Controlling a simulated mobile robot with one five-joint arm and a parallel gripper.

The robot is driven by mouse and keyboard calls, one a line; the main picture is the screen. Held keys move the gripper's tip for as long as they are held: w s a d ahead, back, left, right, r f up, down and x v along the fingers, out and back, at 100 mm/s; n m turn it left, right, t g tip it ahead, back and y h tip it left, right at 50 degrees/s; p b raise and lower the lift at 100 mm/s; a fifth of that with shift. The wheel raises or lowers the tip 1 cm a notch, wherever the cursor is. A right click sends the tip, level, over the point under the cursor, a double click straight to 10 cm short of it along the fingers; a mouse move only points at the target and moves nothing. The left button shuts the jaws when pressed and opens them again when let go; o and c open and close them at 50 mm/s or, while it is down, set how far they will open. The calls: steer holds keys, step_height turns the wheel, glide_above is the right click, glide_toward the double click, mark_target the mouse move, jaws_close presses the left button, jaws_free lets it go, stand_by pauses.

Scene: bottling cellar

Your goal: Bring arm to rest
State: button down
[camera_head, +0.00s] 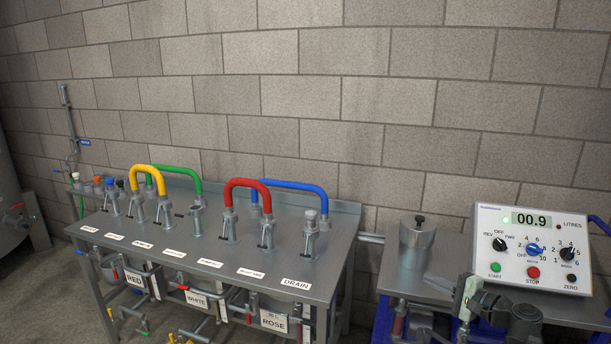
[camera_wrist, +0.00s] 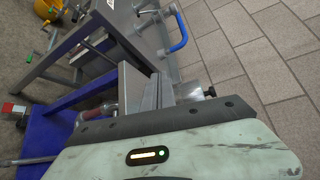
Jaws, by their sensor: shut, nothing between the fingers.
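My gripper (camera_wrist: 157,92) shows in the wrist view as two grey fingers close together, beyond the dark edge of my pale wrist housing. It is shut and holds nothing. In the head view my arm is at the lower right, in front of the control box (camera_head: 545,222). My arm hides part of the side table below that box. I cannot make out the fingertips clearly in the head view.
A steel bench (camera_head: 245,297) carries red (camera_head: 247,182), blue (camera_head: 300,187), yellow (camera_head: 150,168) and green (camera_head: 187,170) hoses. A steel canister (camera_head: 417,246) stands left of the control box, whose display (camera_head: 527,220) reads 00.9. Stone-block wall stands behind.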

steer(key=w+a+f+n+g+y, duration=0.1)
steer(key=a+f+n+g, duration=0.1)
steer(key=a, duration=0.6)
steer(key=w+a+f+n+g+y, duration=0.1)
steer(key=a+f+n+g, duration=0.15)
steer(key=a, duration=0.45)
steer(key=s+a+f+n+g+h, duration=0.1)
steer(key=s+a+f+n+g, duration=0.2)
steer(key=a, duration=0.4)
steer(key=s+a+f+n+g+h, duration=0.1)
steer(key=a+f+n+g, duration=0.1)
steer(key=a+f, duration=0.4)
steer(key=s+a+f+n+g+h, duration=0.2)
steer(key=s+f+n+g+h, duration=0.1)
steer(key=s+f+n+h, duration=0.15)
steer(key=s+d+g+h+p, duration=0.1)
steer(key=s+d+h+p, duration=0.1)
steer(key=s+d+h, duration=0.35)
step_height(320, 180, up, 13)
steer(key=w+d+y+p, duration=0.1)
steer(key=w+p, duration=0.1)
steer(key=p, duration=1)
steer(key=shift+d+f+n+y+p, duration=0.2)
steer(key=shift+d+n+y+p, duration=0.1)
steer(key=shift+d, duration=0.1)
stand_by(2.0)
